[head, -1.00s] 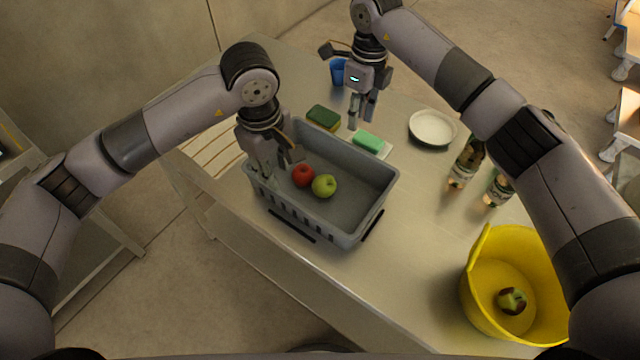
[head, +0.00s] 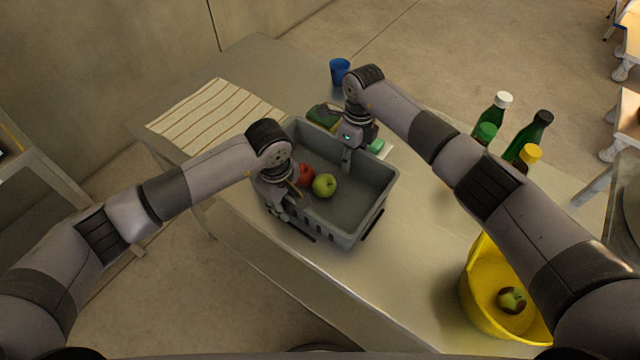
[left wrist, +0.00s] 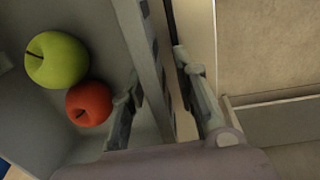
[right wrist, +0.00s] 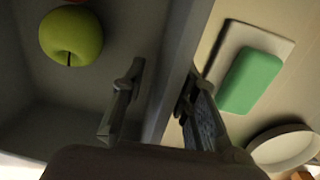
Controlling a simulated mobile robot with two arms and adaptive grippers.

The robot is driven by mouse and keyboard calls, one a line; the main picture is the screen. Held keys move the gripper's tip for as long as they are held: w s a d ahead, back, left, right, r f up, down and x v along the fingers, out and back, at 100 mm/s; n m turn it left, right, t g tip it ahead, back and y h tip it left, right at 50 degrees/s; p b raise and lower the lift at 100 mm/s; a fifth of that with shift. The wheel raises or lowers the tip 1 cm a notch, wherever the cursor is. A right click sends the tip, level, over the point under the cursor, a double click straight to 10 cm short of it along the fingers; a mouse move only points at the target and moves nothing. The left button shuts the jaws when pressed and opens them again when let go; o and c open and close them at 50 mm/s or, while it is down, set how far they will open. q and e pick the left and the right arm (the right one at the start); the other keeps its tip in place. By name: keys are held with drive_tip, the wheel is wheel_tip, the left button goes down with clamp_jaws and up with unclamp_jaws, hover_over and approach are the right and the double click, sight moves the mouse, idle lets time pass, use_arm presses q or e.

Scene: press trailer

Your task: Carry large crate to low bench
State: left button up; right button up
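The large crate (head: 372,208) is grey and stands upright on the metal table, holding a red apple (head: 306,175) and a green apple (head: 324,186). My left gripper (head: 278,207) is at the crate's left wall. In the left wrist view its open fingers (left wrist: 160,95) straddle the wall (left wrist: 150,50), with gaps beside it. My right gripper (head: 347,160) is at the opposite, far wall. In the right wrist view its open fingers (right wrist: 160,108) straddle that wall (right wrist: 178,70). I cannot tell which piece of furniture is the low bench.
The table (head: 400,265) also bears a striped cloth (head: 215,115), a blue cup (head: 340,71), a sponge (head: 322,118), green soap (right wrist: 254,80), several bottles (head: 512,135) and a yellow basket (head: 480,295) with fruit. Grey furniture (head: 50,205) stands at the left.

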use_arm(q)
drive_tip(key=shift+c, duration=0.5)
use_arm(e)
drive_tip(key=shift+c, duration=0.5)
use_arm(q)
clamp_jaws()
use_arm(e)
clamp_jaws()
use_arm(q)
drive_tip(key=shift+w, duration=0.1)
